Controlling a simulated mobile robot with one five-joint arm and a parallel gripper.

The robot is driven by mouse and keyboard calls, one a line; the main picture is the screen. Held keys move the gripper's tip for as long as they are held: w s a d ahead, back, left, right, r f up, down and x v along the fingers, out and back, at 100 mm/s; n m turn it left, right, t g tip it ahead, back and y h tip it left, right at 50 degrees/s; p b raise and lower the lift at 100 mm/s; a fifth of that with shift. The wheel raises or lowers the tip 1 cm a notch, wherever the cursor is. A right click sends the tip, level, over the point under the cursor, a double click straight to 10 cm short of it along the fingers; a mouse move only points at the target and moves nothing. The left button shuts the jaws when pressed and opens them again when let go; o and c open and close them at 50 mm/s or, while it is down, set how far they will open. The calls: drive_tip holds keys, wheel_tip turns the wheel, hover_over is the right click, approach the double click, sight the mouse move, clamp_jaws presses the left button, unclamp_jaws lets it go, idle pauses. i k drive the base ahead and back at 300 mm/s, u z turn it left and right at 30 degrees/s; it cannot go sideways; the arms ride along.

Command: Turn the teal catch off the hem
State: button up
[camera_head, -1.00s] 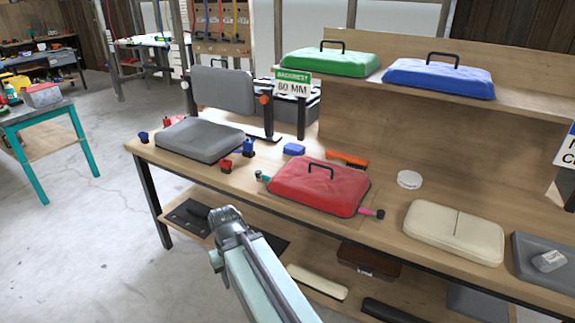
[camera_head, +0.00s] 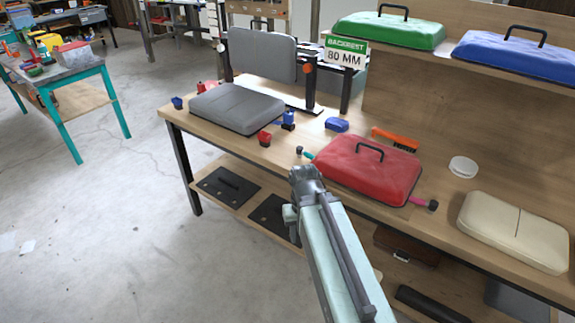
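A red cushion cover (camera_head: 368,170) with a black handle lies on the workbench. A small teal catch (camera_head: 307,154) with a dark knob sticks out at its left end, by the hem. A pink catch (camera_head: 420,203) with a dark knob sticks out at its right end. My gripper (camera_head: 305,178) is at the end of my pale arm, in front of the bench edge, below and near the teal catch but apart from it in the picture. The fingers are too small and turned away to tell whether they are open.
A grey seat pad (camera_head: 236,107) lies left on the bench (camera_head: 245,145), with small red and blue clamps around it. An orange brush (camera_head: 395,138), a white round tin (camera_head: 463,167) and a cream cushion (camera_head: 515,232) lie behind and right. A lower shelf (camera_head: 215,170) holds dark plates.

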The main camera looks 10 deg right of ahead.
sight(306, 154)
drive_tip(key=k, duration=0.75)
drive_tip(key=z, duration=0.15)
drive_tip(key=i, duration=0.9)
drive_tip(key=u, duration=0.2)
drive_tip(key=k, duration=0.65)
drive_tip(key=z, duration=0.3)
drive_tip(key=i, duration=0.65)
drive_tip(key=u, duration=1.85)
drive_tip(key=i, duration=0.35)
drive_tip(key=u, duration=0.05)
